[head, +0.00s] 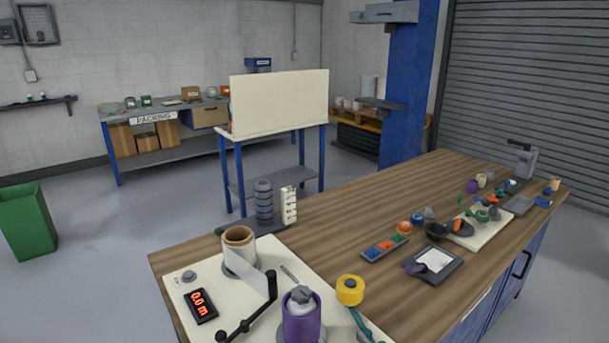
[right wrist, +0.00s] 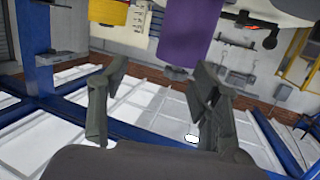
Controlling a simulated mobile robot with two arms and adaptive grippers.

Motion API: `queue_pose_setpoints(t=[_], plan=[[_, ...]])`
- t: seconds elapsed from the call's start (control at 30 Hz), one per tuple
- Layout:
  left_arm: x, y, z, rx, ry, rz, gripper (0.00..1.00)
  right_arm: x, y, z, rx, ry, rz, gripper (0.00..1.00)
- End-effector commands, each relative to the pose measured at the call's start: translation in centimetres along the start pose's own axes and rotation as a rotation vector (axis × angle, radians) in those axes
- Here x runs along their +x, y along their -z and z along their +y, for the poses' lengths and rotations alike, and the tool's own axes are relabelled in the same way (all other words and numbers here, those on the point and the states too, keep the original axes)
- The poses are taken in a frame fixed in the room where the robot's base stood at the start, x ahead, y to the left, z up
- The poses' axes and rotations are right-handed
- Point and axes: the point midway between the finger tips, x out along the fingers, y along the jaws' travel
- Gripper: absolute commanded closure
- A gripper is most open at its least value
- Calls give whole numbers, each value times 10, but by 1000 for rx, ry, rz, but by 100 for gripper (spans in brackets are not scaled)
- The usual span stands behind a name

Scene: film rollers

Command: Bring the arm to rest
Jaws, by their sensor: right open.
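My right gripper (right wrist: 160,75) shows in the right wrist view with its two dark fingers spread wide and nothing between them. A purple roller (right wrist: 188,30) appears beyond the fingertips at the top of that view, with a yellow one (right wrist: 108,10) to its left. In the head view a purple roller (head: 301,322) with a grey top stands at the front of the white board, and a yellow-topped item (head: 350,290) stands to its right. Neither of my grippers shows in the head view.
The white board (head: 175,285) also holds a film roll (head: 240,250), a black crank (head: 262,295) and a red-lit length display (head: 200,306). A colour tray (head: 385,248), a dark framed pad (head: 433,264) and small parts crowd the table's right. Bare wood (head: 330,235) lies between.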

Motion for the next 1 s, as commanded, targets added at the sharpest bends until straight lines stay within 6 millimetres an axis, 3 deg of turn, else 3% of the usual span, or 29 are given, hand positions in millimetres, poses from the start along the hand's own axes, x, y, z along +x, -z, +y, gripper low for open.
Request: queue_pose_setpoints(t=[0.13,0.3,0.5,0.7,1.0], plan=[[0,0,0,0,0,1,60,-49,-66,32,35,-137,-321,43],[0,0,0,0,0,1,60,-111,-121,46,51,-190,-625,43],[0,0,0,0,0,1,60,-175,-157,46,66,-189,-879,43],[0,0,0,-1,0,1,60,-234,-178,39,82,-160,-1086,43],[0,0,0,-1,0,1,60,-207,-250,42,82,-151,-1124,43]])
